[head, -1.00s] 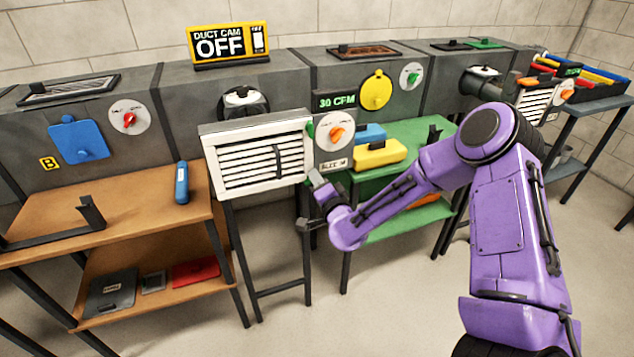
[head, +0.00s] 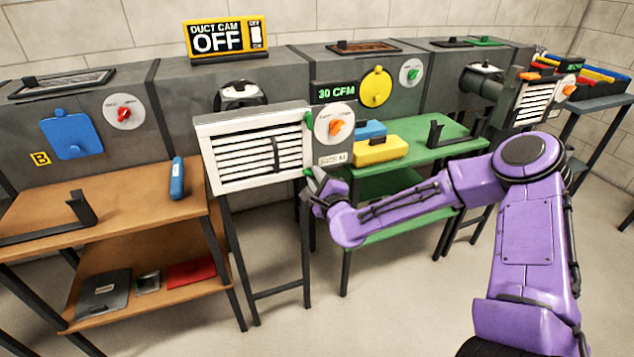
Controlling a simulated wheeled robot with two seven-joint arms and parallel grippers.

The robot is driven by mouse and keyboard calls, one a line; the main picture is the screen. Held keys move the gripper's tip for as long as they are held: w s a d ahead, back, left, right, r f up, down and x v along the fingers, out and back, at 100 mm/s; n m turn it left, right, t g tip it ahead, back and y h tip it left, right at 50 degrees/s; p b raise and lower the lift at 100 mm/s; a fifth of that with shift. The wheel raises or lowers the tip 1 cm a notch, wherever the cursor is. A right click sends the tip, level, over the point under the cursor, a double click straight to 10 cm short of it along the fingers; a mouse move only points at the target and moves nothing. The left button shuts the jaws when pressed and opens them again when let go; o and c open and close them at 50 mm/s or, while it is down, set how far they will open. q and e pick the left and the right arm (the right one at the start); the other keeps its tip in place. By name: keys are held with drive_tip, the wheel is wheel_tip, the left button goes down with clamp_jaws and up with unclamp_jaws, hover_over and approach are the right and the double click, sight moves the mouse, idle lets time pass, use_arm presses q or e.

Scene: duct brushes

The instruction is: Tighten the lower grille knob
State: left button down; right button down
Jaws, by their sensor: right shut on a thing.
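The white slatted grille (head: 232,186) is on the front of the duct, left of centre. A green upper knob (head: 309,121) is at its right edge. The lower grille knob (head: 308,172) shows as a small green bit at the lower right corner, mostly hidden by my right gripper (head: 311,181). That gripper reaches in from the right and is shut on the lower knob. How far the knob is turned cannot be seen. My left gripper is out of view.
A dial with an orange knob (head: 336,127) is just right of the grille. A yellow brush block (head: 380,151) and a blue one lie on the green table (head: 455,145). A brown table (head: 120,204) stands left. A "DUCT CAM OFF" sign (head: 228,40) is above.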

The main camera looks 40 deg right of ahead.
drive_tip(key=shift+w+a+f+m+b, duration=0.1)
drive_tip(key=shift+a+f+m+b, duration=0.05)
drive_tip(key=shift+m+b, duration=1.7)
drive_tip(key=shift+s+a+f+m+b, duration=0.1)
drive_tip(key=shift+a+m+b, duration=0.05)
drive_tip(key=shift+m+b, duration=1.65)
drive_tip(key=shift+w+a+f+m+b, duration=0.1)
drive_tip(key=shift+a+f+m+b, duration=0.05)
drive_tip(key=shift+m+b, duration=1.7)
drive_tip(key=shift+m+p, duration=0.3)
drive_tip(key=shift+m, duration=0.1)
drive_tip(key=c, duration=1.2)
unclamp_jaws()
drive_tip(key=p+v, duration=0.1)
drive_tip(key=v, duration=0.9)
drive_tip(key=shift+s+a+p, duration=0.15)
drive_tip(key=shift+s+p, duration=0.05)
drive_tip(key=shift+p, duration=0.1)
